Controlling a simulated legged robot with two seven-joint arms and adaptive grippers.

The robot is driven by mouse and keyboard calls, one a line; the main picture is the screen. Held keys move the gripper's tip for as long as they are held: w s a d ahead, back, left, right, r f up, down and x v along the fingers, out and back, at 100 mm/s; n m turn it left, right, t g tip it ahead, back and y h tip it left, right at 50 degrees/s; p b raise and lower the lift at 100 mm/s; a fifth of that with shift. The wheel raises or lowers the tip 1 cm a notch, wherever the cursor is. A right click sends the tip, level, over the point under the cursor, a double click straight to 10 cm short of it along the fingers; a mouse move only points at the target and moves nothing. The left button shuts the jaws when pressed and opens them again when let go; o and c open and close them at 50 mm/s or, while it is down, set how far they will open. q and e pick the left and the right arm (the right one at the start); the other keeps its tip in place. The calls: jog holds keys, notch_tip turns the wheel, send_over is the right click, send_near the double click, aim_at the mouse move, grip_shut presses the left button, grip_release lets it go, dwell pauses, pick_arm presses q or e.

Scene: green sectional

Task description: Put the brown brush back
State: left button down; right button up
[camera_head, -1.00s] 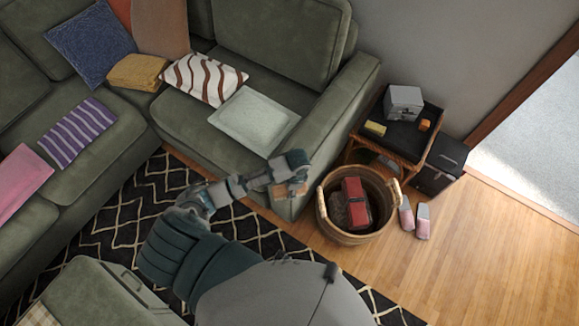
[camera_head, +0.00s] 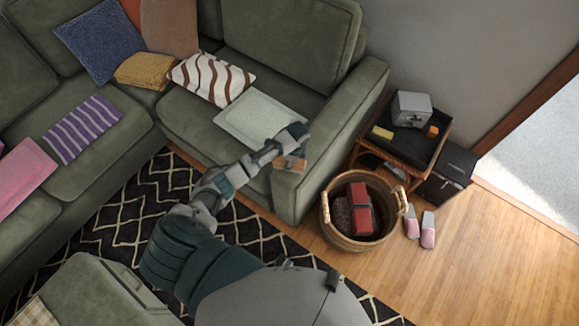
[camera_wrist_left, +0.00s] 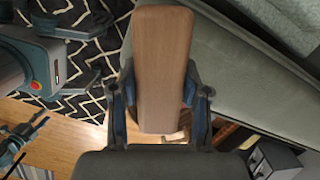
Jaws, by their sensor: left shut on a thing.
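My left gripper (camera_head: 293,148) is shut on the brown brush (camera_head: 289,164), in front of the green sofa's near arm. In the left wrist view, the brush (camera_wrist_left: 160,55) is a long, flat, wood-brown piece between the two fingers of my left gripper (camera_wrist_left: 160,90). Its face is toward the camera, and its other side is hidden. The brush is held up, left of the wicker basket in the head view.
The wicker basket (camera_head: 336,233) on the wood floor holds a red object (camera_head: 361,209). Behind it stands a side table with a black top (camera_head: 416,150), bearing a grey box (camera_head: 411,109), a yellow block (camera_head: 382,132) and an orange item (camera_head: 432,131). Pink slippers (camera_head: 428,231) lie beside the basket.

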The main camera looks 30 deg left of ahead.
pick_arm(q)
jog(key=shift+f+b, duration=0.35)
jog(key=shift+f, duration=1.35)
pick_arm(e)
jog(key=shift+w+a+r, duration=0.15)
jog(key=shift+w+r, duration=0.4)
jog(key=shift+w, duration=0.35)
pick_arm(q)
jog(key=c, duration=0.6)
grip_release()
jog(key=shift+o, duration=0.2)
jog(key=shift+r, duration=0.25)
jog(key=r, duration=0.3)
jog(key=d+r+p, duration=0.1)
jog(key=r, duration=0.3)
jog(key=r+p, duration=0.1)
jog(key=r, duration=0.3)
jog(key=shift+w+d+r, duration=0.2)
jog(key=shift+w+d, duration=0.1)
jog(key=shift+d, duration=0.05)
pick_arm(e)
jog(key=s, duration=0.1)
jog(key=s+f, duration=0.1)
jog(key=s, duration=0.1)
jog(key=s+d+f, duration=0.1)
jog(key=s, duration=0.1)
jog(key=shift+s+f, duration=0.15)
jog(key=shift+s, duration=0.05)
